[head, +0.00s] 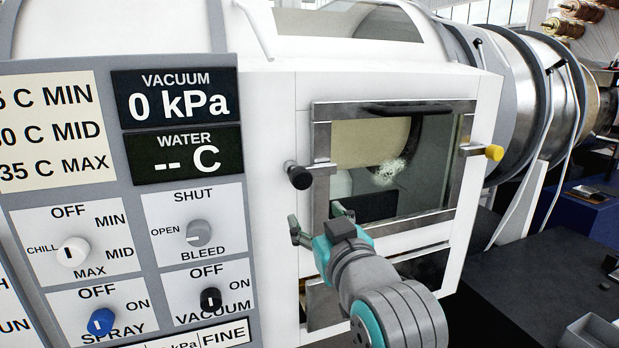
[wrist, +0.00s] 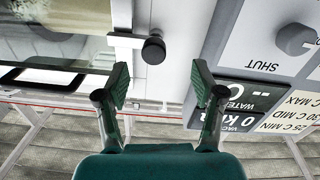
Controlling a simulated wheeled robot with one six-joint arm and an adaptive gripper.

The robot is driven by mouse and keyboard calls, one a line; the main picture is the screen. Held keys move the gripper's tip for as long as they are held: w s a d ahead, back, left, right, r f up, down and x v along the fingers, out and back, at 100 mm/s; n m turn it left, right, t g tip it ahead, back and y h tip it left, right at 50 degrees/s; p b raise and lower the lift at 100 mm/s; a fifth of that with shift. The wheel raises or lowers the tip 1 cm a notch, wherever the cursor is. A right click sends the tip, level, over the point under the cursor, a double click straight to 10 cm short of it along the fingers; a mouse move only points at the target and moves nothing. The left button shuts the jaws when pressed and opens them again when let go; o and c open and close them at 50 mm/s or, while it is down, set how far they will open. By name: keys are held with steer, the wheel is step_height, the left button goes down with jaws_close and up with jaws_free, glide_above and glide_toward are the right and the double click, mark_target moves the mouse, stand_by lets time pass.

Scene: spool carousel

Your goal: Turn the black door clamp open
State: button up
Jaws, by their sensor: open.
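The black door clamp (head: 299,176) is a black knob on a metal bar at the left edge of the glass door (head: 395,160). In the wrist view the black clamp knob (wrist: 153,50) lies ahead of my gripper, between the lines of its two fingers and apart from them. My gripper (head: 318,222) is in front of the door's lower left corner, below the clamp in the head view. Its fingers are spread and empty; they also show in the wrist view (wrist: 160,85). The door looks shut, with a dark handle (head: 405,109) along its top.
A yellow clamp knob (head: 494,153) sits at the door's right edge. The control panel (head: 125,195) with several knobs stands left of the clamp, with a white strip of housing (head: 268,200) between. A dark surface (head: 545,290) lies at right.

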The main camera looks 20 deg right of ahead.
mark_target(303, 182)
steer(key=w, duration=0.3)
steer(key=w+r, duration=0.1)
steer(key=w, duration=0.3)
steer(key=w+d+r, duration=0.1)
steer(key=w, duration=0.3)
steer(key=shift+w+r, duration=0.1)
steer(key=shift+r, duration=0.15)
jaws_close()
